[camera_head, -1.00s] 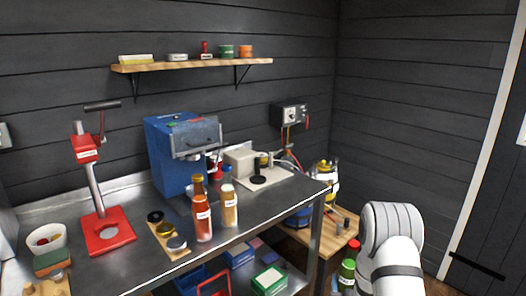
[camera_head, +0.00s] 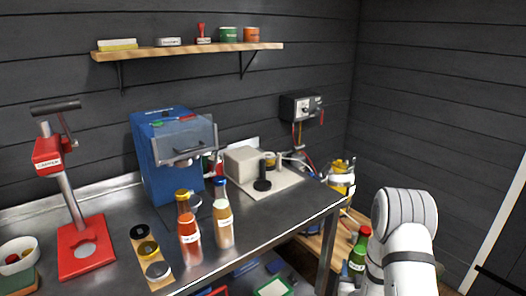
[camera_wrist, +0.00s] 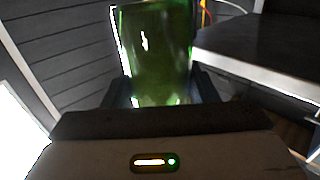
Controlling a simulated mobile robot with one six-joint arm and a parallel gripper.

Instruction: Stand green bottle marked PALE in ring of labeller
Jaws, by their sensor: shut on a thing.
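A green glass bottle (camera_wrist: 155,50) stands between the fingers of my gripper (camera_wrist: 160,88) in the wrist view; the gripper is shut on it. No PALE mark can be read there. In the head view my gripper is hidden behind my white arm at the right. A green bottle with a red cap and pale label (camera_head: 357,258) shows just left of the arm; I cannot tell whether it is the held one. A cream machine on a pale base plate (camera_head: 287,183), with a black post, stands at the back right of the steel bench and looks like the labeller. Its ring is not clear.
The steel bench (camera_head: 285,222) also holds a red capper (camera_head: 83,248), a blue machine (camera_head: 158,165), a red-orange bottle (camera_head: 189,240) and an amber bottle (camera_head: 224,227). A wooden side table (camera_head: 335,257) is beyond the bench's right edge. The bench's right front is clear.

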